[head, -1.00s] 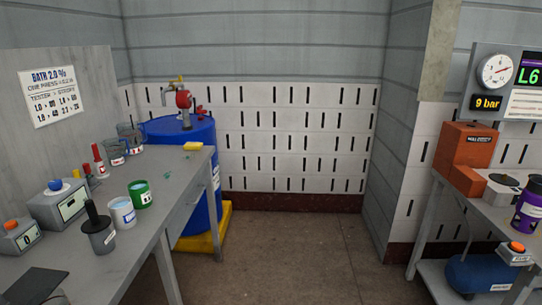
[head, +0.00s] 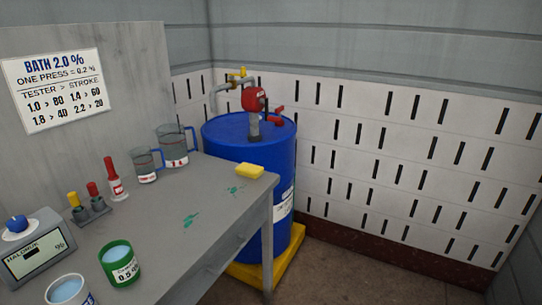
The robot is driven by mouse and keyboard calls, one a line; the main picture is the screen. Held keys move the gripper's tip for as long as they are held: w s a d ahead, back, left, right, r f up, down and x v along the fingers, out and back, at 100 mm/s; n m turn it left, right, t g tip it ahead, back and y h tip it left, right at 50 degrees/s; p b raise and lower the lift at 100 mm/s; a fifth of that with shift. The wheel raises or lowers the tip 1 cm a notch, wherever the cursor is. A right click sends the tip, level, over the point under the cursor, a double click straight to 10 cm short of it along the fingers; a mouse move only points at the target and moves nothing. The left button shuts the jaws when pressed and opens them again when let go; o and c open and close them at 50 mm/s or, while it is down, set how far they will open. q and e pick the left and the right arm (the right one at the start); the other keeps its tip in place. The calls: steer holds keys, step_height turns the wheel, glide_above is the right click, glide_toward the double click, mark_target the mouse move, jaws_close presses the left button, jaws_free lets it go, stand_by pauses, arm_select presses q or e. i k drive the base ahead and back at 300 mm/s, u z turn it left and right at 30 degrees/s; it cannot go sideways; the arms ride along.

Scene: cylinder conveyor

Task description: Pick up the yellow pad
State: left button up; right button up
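The yellow pad (head: 249,171) is a small rounded block. It lies flat on the far right corner of the grey table (head: 215,225), close to the table's edge and in front of the blue drum. Nothing touches or covers it. Neither of my grippers shows in the head view.
A blue drum (head: 228,132) with a red pump (head: 254,99) stands behind the table corner on a yellow base (head: 290,259). Clear jugs (head: 173,146), a red-capped bottle (head: 115,180), a green cup (head: 120,264), a white cup (head: 69,290) and a tester (head: 38,250) stand left. Green smears mark the bare tabletop.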

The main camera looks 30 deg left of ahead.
mark_target(246, 169)
steer(key=i, duration=2.5)
steer(key=u, duration=2)
